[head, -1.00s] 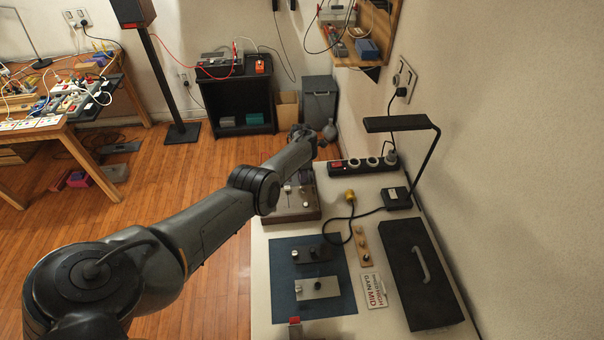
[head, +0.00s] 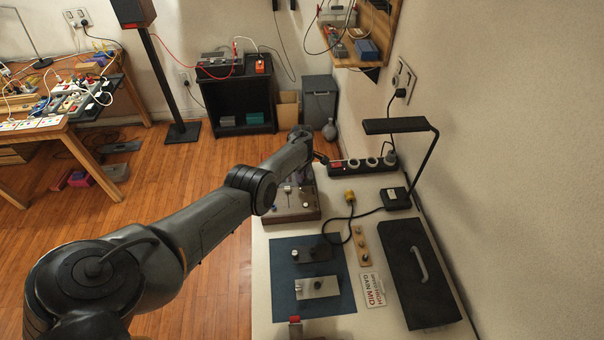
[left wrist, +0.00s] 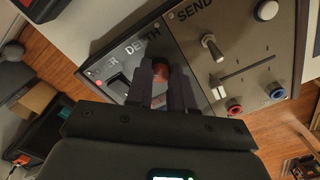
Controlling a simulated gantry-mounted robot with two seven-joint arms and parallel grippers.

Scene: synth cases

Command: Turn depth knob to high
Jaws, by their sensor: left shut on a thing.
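The depth knob (left wrist: 161,72) is a small reddish-brown round knob beside the "DEPTH" lettering in the left wrist view. My left gripper (left wrist: 160,80) is shut on it, with one dark finger on either side. The fingers cover much of the knob, so its pointer setting cannot be read. The grey panel (left wrist: 222,50) also carries "SEND" lettering, a toggle lever, a slider and a white knob. In the head view this wooden-sided unit (head: 298,213) stands at the table's far left corner, partly hidden by my left arm. My right gripper is not in view.
A bent lamp (head: 398,126) and a black case (head: 408,285) stand along the wall. A blue mat (head: 338,300) with two small boxes lies nearer. Open floor is to the left.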

